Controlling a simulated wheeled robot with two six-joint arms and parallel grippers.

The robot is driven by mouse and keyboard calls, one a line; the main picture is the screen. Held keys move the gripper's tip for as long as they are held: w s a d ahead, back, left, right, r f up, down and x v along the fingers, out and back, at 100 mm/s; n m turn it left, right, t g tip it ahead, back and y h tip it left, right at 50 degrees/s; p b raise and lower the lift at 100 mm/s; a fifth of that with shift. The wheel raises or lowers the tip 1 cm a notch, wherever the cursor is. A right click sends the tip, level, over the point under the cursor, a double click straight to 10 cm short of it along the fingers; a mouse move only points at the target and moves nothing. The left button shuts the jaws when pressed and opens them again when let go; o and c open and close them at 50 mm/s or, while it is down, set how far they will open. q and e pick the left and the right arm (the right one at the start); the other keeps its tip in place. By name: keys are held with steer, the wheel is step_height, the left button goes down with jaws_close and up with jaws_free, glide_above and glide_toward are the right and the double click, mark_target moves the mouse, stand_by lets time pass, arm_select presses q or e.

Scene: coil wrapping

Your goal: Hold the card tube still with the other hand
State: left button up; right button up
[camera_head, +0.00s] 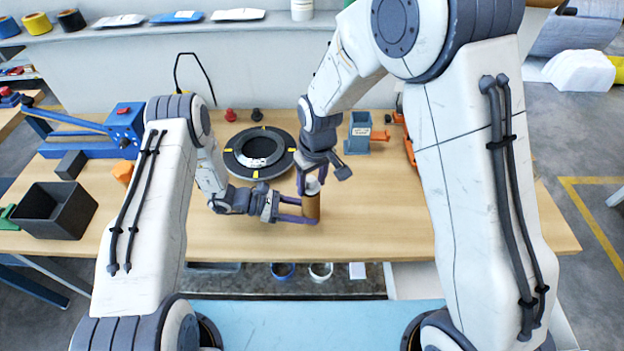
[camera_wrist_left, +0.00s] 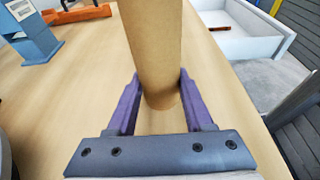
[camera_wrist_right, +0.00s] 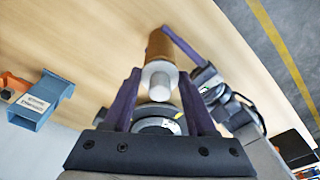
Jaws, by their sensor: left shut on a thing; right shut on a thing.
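The brown card tube (camera_head: 312,208) stands about upright on the wooden table, near its front edge. My left gripper (camera_head: 308,211) reaches it from the left and is shut around its lower part. In the left wrist view the tube (camera_wrist_left: 155,45) sits between the two purple fingers. My right gripper (camera_head: 312,180) comes down from above and is shut on a white cylindrical piece (camera_wrist_right: 160,75) at the tube's top. The right wrist view shows the brown tube (camera_wrist_right: 160,45) beyond that piece. Whether the white piece is fixed to the tube cannot be told.
A black coil (camera_head: 236,165) with yellow marks lies behind and left of the tube. A blue-grey holder (camera_head: 359,137) stands behind right. A blue lever tool (camera_head: 120,125) and a dark bin (camera_head: 52,212) are at the left. The table right of the tube is clear.

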mark_target(315, 191)
steer(key=shift+f, duration=0.45)
steer(key=o, duration=1.4)
steer(key=shift+r, duration=0.1)
step_height(315, 191, up, 12)
steer(key=s, duration=0.1)
steer(key=shift+s+d, duration=0.15)
steer(key=shift+d, duration=0.3)
arm_select(q)
steer(key=o, duration=1.1)
steer(key=shift+c, duration=0.2)
